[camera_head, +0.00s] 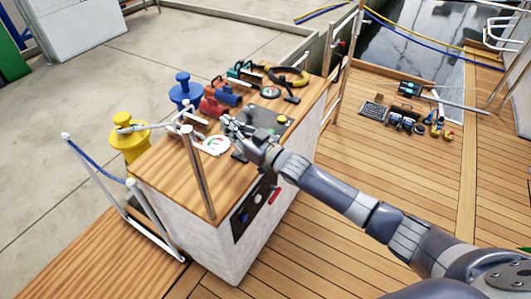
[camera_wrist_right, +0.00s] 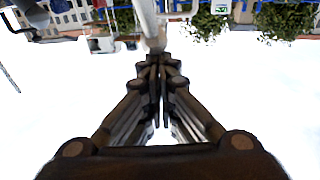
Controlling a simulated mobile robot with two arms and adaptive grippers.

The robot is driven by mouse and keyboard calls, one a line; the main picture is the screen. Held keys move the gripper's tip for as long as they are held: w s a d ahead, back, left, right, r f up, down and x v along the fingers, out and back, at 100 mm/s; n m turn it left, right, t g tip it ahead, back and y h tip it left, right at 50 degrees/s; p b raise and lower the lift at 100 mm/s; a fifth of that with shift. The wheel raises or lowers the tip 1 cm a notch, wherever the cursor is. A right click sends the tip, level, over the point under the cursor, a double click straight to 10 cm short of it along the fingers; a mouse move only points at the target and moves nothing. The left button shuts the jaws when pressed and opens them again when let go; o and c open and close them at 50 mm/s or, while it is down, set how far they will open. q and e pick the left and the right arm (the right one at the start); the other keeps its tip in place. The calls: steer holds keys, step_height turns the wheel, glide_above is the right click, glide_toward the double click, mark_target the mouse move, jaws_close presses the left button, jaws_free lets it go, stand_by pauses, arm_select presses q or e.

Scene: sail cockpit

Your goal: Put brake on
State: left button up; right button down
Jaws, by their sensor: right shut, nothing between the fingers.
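My right gripper (camera_head: 231,126) is over the wooden top of the console (camera_head: 165,165), near its white metal rail (camera_head: 198,170). In the right wrist view, the gripper (camera_wrist_right: 154,57) is shut with its fingertips together and nothing between them. A pale tube (camera_wrist_right: 149,22) shows just beyond the tips; I cannot tell whether they touch it. No part is clearly marked as the brake. A red handle (camera_head: 274,195) sits on the dark side panel (camera_head: 251,208). My left gripper is out of view.
Blue (camera_head: 186,88) and yellow (camera_head: 130,138) bollards stand behind. Tools (camera_head: 405,117) lie on the deck; the wooden deck (camera_head: 345,240) at front right is free.

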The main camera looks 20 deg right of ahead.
steer(key=shift+s+d+f, duration=0.1)
steer(key=shift+s, duration=0.05)
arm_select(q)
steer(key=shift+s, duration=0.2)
arm_select(e)
steer(key=r+v, duration=0.1)
steer(key=v, duration=1)
steer(key=shift+s+d+f, duration=0.2)
steer(key=shift+s+f, duration=0.05)
steer(key=shift+f, duration=0.2)
